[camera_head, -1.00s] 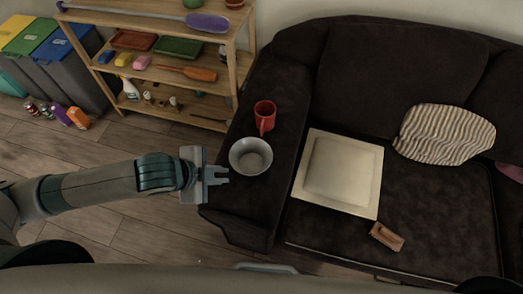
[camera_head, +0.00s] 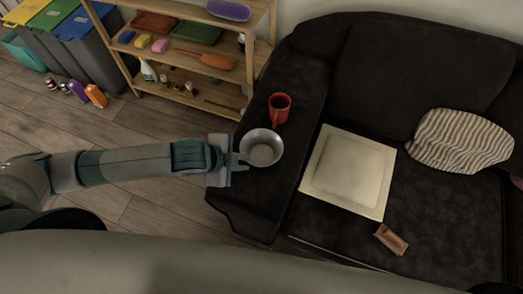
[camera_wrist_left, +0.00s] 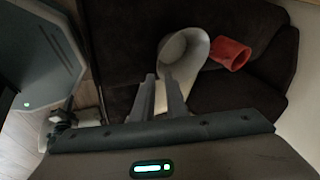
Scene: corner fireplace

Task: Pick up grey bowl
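The grey bowl (camera_head: 262,150) stands upright on the dark sofa's left armrest, just in front of a red mug (camera_head: 280,108). My left gripper (camera_head: 239,162) is at the bowl's left rim, with its fingers pointing at it. In the left wrist view the two fingers (camera_wrist_left: 161,95) are apart, and the bowl (camera_wrist_left: 186,55) lies just beyond their tips, with its near edge around the right finger. I cannot tell whether a finger touches the rim. The red mug (camera_wrist_left: 230,53) is beside the bowl there. My right gripper is not in view.
The sofa seat holds a pale square cushion-like panel (camera_head: 348,170), a brown packet (camera_head: 391,239) and a striped pillow (camera_head: 461,140). A wooden shelf (camera_head: 195,102) with several items and some bins (camera_head: 78,45) stand behind on the left. The floor (camera_head: 130,130) between is clear.

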